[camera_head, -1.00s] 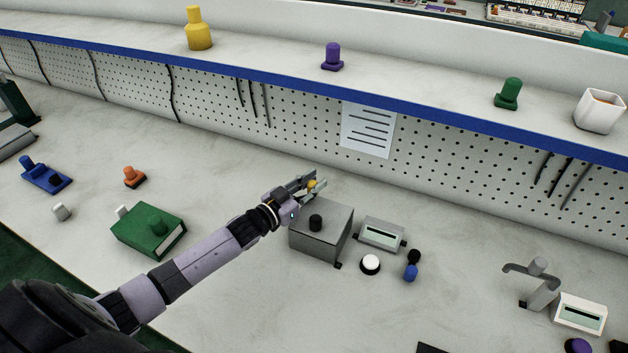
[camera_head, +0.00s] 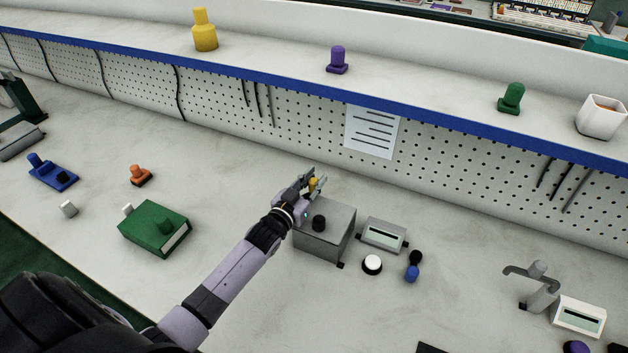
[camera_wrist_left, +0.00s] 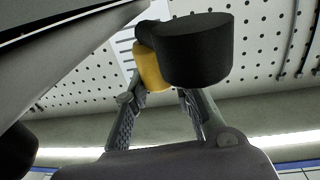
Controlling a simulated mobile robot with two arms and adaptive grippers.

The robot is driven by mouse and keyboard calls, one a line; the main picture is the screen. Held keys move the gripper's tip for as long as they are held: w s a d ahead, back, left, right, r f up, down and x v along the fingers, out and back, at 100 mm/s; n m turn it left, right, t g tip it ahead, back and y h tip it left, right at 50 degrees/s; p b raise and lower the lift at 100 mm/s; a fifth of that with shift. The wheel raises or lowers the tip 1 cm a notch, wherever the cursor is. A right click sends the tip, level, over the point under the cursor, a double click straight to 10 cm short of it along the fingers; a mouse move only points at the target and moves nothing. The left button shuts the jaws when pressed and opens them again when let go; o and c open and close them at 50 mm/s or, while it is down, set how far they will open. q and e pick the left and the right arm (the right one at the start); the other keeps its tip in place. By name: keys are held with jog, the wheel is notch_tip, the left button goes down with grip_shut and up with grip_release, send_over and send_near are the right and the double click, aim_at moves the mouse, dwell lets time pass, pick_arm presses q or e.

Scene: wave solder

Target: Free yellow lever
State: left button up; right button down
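The yellow lever (camera_head: 313,184) shows as a small yellow piece at the far left edge of the grey box (camera_head: 322,246). My left gripper (camera_head: 309,181) is at the lever, above the box's back left corner. In the left wrist view the yellow piece (camera_wrist_left: 151,72) lies at the gap between the fingertips of my left gripper (camera_wrist_left: 157,96). The fingers are apart, and I cannot tell whether they touch it. A black round knob (camera_wrist_left: 197,52) overlaps the yellow piece and hides part of it. My right gripper is not in view.
A green box (camera_head: 155,229) is at left.

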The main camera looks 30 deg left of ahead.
pick_arm(q)
jog(key=o, duration=0.5)
jog(key=s, duration=1.2)
jog(key=shift+a, duration=0.25)
